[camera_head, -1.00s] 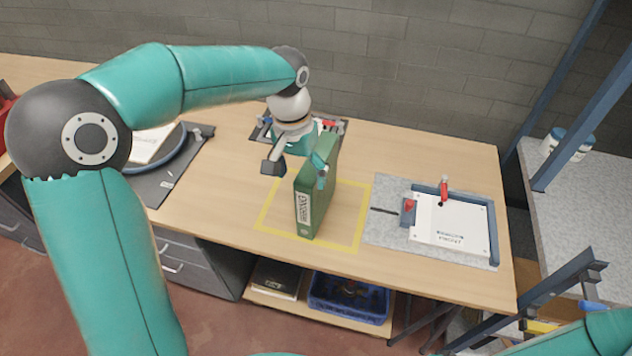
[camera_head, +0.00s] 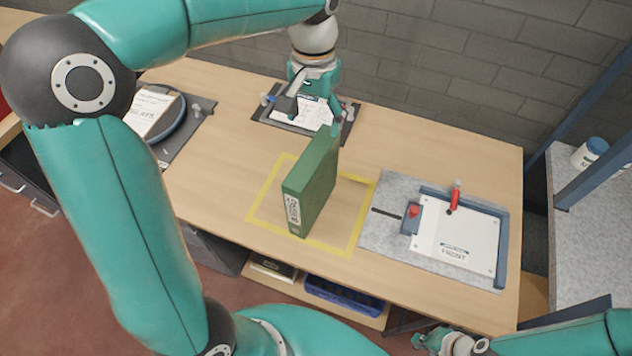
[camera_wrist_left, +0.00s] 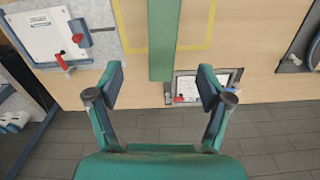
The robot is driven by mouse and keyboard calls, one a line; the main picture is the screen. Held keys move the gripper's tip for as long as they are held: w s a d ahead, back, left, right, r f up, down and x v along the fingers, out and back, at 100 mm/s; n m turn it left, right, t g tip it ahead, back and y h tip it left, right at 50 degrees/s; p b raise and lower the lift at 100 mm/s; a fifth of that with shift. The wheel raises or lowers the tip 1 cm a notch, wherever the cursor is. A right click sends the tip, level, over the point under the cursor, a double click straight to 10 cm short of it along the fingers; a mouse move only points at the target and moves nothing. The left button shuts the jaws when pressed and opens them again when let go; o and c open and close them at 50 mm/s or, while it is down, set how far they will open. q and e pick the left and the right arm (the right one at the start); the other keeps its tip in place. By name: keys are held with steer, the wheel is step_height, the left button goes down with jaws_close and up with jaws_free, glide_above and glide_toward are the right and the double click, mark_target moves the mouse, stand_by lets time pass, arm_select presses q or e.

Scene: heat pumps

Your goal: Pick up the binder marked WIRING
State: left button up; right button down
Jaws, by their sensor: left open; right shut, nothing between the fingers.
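A green binder (camera_head: 314,185) stands upright inside a yellow taped outline on the wooden bench, its spine with a white label facing me. The lettering on the label is too small to read surely. In the left wrist view the binder (camera_wrist_left: 162,40) is a green strip between and beyond the fingers. My left gripper (camera_head: 311,112) is open and empty, behind and above the binder's far end, apart from it as far as I can tell. Its spread fingers show in the left wrist view (camera_wrist_left: 161,80). My right gripper (camera_head: 428,340) is shut and empty at the bottom right, below the bench front.
A clamped white plate on a grey mat (camera_head: 385,240) lies right of the yellow outline (camera_head: 345,246). Behind the binder is a dark tray (camera_head: 262,116) with a paper. A round stand with a white sheet (camera_head: 150,110) is left. A brick wall closes the back.

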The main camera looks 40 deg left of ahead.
mark_target(313, 155)
arm_select(q)
step_height(313, 155, down, 7)
steer(key=b, duration=0.4)
steer(key=shift+w+a, duration=0.1)
steer(key=shift+a, duration=0.05)
steer(key=shift+f+b, duration=0.4)
steer(key=shift+b, duration=0.15)
step_height(313, 155, down, 5)
steer(key=b, duration=0.4)
steer(key=shift+f+b, duration=0.15)
steer(key=shift+b, duration=0.15)
jaws_close()
